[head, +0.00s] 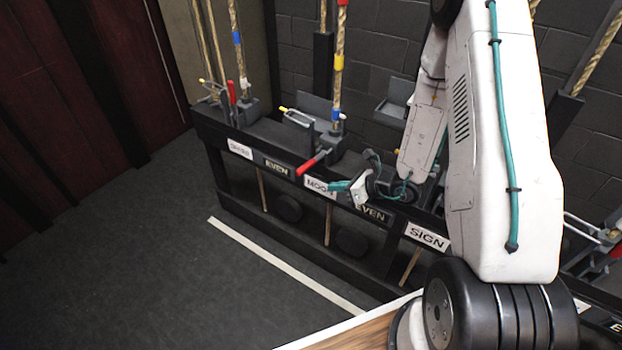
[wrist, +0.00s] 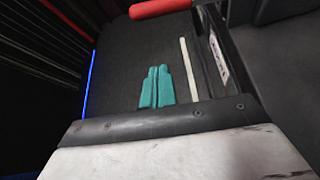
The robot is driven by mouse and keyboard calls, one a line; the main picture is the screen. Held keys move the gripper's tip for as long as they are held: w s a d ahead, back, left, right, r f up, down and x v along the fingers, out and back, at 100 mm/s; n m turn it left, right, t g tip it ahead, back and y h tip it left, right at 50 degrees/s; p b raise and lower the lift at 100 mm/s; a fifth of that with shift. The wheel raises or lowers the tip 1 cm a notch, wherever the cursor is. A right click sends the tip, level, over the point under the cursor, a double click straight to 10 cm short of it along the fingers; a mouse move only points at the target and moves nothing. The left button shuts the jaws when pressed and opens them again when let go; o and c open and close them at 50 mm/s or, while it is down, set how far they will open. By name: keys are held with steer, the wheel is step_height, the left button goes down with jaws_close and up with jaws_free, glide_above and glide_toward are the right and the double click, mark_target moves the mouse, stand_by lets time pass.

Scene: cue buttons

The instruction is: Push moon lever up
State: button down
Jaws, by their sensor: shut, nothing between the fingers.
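The moon lever's red handle (head: 314,162) sticks out low from the rail, above the white MOON sign (head: 319,187). The handle also shows at the top edge of the wrist view (wrist: 165,8). My gripper (head: 335,186) has teal fingers and is in front of the sign, just below and right of the handle in the head view. In the wrist view the fingers (wrist: 157,84) lie side by side, shut and empty. A gap shows between them and the red handle. My gripper partly covers the sign's right end.
Another lever with an upright red handle (head: 232,92) stands at the left. Ropes (head: 340,50) rise behind the black rail (head: 230,133). EVEN signs (head: 278,167) and a SIGN plate (head: 427,236) flank the moon place. The dark floor (head: 130,250) in front is clear, with a white line.

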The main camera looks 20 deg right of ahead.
mark_target(313, 162)
steer(key=shift+w+d, duration=0.15)
steer(key=shift+d, duration=0.25)
steer(key=w+a, duration=0.5)
steer(key=w, duration=0.2)
steer(key=shift+w+a+f, duration=0.2)
steer(key=shift+a+f, duration=0.15)
